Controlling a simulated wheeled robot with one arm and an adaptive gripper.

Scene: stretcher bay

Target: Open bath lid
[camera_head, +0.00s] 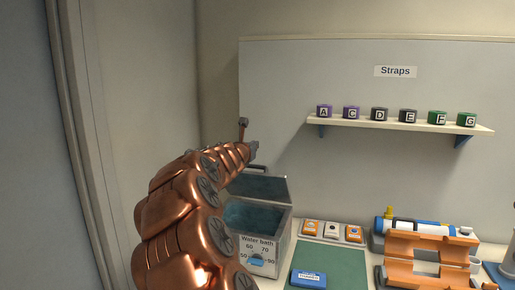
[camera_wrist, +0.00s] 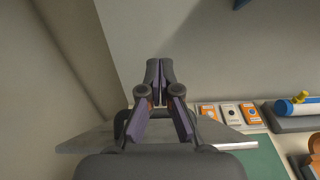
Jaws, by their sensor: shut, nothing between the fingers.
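The water bath (camera_head: 279,243) is a grey metal box on the counter, partly hidden by my copper arm in the head view. Its lid (camera_head: 268,187) stands raised at the back, and the bluish inside shows below it. In the wrist view the lid (camera_wrist: 91,142) is a grey panel under the gripper. A dark handle (camera_wrist: 120,122) shows beside the fingers there. My gripper (camera_head: 253,150) is above the lid, shut and empty. In the wrist view its fingertips (camera_wrist: 160,68) meet; whether any part touches the lid or handle I cannot tell.
A green mat (camera_head: 330,262) with a blue packet (camera_head: 309,278) lies right of the bath. Small packs sit on a tray (camera_head: 332,240) behind it. An orange rack (camera_head: 425,250) stands further right. A shelf (camera_head: 400,124) of lettered straps hangs above. A wall is close on the left.

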